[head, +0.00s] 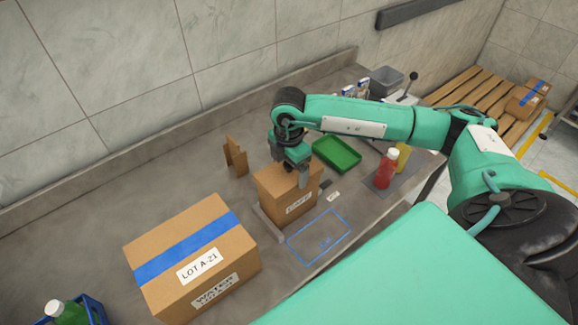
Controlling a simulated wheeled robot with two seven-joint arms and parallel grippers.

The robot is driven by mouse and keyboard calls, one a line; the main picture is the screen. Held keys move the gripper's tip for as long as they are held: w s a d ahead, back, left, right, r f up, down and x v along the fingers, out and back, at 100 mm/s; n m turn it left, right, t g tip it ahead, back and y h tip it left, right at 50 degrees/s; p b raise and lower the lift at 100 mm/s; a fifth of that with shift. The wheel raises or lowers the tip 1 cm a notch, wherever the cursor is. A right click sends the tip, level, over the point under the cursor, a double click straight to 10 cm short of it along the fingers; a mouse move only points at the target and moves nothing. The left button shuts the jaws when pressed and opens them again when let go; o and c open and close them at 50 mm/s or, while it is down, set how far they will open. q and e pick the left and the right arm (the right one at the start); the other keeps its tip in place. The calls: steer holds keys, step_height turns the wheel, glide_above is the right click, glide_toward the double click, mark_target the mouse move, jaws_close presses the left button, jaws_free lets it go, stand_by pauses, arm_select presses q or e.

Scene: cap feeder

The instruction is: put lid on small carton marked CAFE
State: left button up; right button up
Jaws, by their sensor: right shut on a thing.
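The small carton (286,206) stands on the counter left of the blue outlined area, with a label on its front that is hard to read. A brown cardboard lid (273,179) is at the carton's top. My right gripper (300,178) points down at the top of the carton and is shut on the lid. I cannot tell whether the lid is fully seated. The fingertips are small and partly hidden. My left gripper is not in view.
A large box marked LOT A-21 (180,250) stands at front left. A cardboard piece (236,157) stands behind the carton. A green tray (337,154), a red bottle (386,170) and a yellow bottle (404,157) are to the right. A blue crate (92,308) holds a green bottle.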

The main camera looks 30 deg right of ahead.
steer(key=o, duration=0.7)
steer(key=shift+r, duration=0.1)
steer(key=shift+r+p, duration=0.75)
steer(key=shift+r, duration=0.7)
step_height(320, 180, up, 8)
steer(key=p, duration=0.4)
steer(key=shift+f, duration=0.1)
